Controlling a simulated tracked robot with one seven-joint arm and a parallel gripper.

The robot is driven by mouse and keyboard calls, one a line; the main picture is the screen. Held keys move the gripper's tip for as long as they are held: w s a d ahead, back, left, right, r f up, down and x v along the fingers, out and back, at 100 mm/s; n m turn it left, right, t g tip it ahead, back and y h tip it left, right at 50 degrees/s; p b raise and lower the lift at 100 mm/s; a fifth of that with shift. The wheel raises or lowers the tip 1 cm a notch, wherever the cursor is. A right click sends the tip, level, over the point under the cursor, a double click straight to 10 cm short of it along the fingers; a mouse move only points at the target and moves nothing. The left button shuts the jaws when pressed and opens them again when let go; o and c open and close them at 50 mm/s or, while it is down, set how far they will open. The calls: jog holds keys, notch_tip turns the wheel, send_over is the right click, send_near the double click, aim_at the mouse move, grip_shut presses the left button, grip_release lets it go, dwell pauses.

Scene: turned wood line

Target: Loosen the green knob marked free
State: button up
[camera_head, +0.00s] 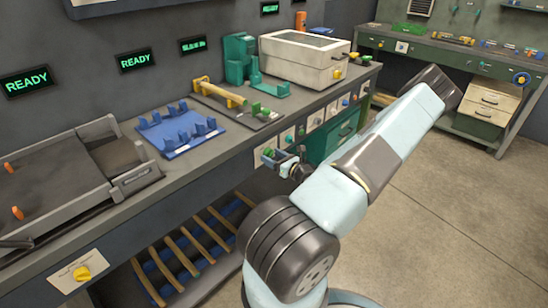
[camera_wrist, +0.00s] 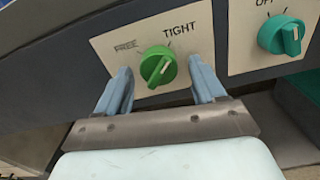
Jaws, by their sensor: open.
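The green knob (camera_wrist: 157,67) sits on a pale plate (camera_wrist: 120,47) on the bench front, with FREE printed at its upper left and TIGHT at its upper right. The pale line on its ridge leans up and right, towards TIGHT. My gripper (camera_wrist: 160,72) is open in the wrist view, one finger on each side of the knob, with gaps showing. In the head view my gripper (camera_head: 284,161) is at the bench front by the green knob (camera_head: 268,152), partly hidden by my arm.
A teal knob (camera_wrist: 282,35) marked OFF is on the plate to the right. Along the bench front run more control plates and a yellow knob (camera_head: 82,273). The bench top holds a blue rack (camera_head: 180,132) and a beige box (camera_head: 306,60). The floor at right is clear.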

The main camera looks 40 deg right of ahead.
jog(key=shift+c, duration=0.4)
jog(key=c, duration=0.9)
jog(key=shift+d, duration=0.2)
jog(key=shift+c, duration=0.4)
jog(key=shift+a, duration=0.15)
